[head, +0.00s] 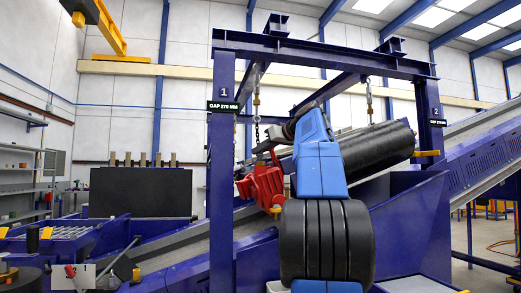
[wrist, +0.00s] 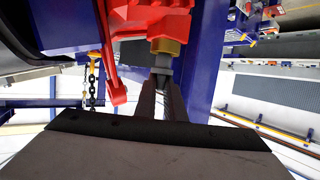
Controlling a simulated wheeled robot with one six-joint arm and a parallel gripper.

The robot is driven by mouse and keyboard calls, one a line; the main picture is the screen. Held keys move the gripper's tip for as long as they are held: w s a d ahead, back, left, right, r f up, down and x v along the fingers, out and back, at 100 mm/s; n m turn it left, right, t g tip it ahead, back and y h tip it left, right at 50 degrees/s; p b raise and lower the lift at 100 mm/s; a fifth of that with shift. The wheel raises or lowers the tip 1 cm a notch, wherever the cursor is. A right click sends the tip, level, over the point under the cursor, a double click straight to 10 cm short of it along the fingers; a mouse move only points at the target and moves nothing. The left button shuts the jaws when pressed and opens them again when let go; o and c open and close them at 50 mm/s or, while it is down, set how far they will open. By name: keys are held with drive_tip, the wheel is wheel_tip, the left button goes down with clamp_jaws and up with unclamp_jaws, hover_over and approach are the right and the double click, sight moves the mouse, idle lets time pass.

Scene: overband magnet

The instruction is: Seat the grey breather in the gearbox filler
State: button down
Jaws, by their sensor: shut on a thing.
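The red gearbox (head: 262,188) hangs by the left post of the magnet frame, and it fills the top of the wrist view (wrist: 150,20). A brass-coloured collar (wrist: 166,47), which looks like its filler, shows on it. My gripper (wrist: 161,84) is shut on the grey breather (wrist: 161,65), a small dark grey piece at the fingertips. The breather lines up with the collar and meets it in the picture. I cannot tell whether it touches or sits inside. In the head view my blue arm is in front, and I cannot make out the breather there.
Blue frame posts (head: 222,170) and (head: 432,130) stand either side. A large dark roller (head: 378,148) lies behind my arm. A chain (wrist: 92,90) hangs close by in the wrist view. A red lever (wrist: 112,70) extends beside my fingers.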

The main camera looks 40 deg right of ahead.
drive_tip(key=shift+f, duration=0.65)
drive_tip(key=c, duration=1.8)
unclamp_jaws()
drive_tip(key=shift+o, duration=0.2)
drive_tip(key=v, duration=1.7)
drive_tip(key=shift+s, duration=0.25)
drive_tip(key=shift+a, duration=0.1)
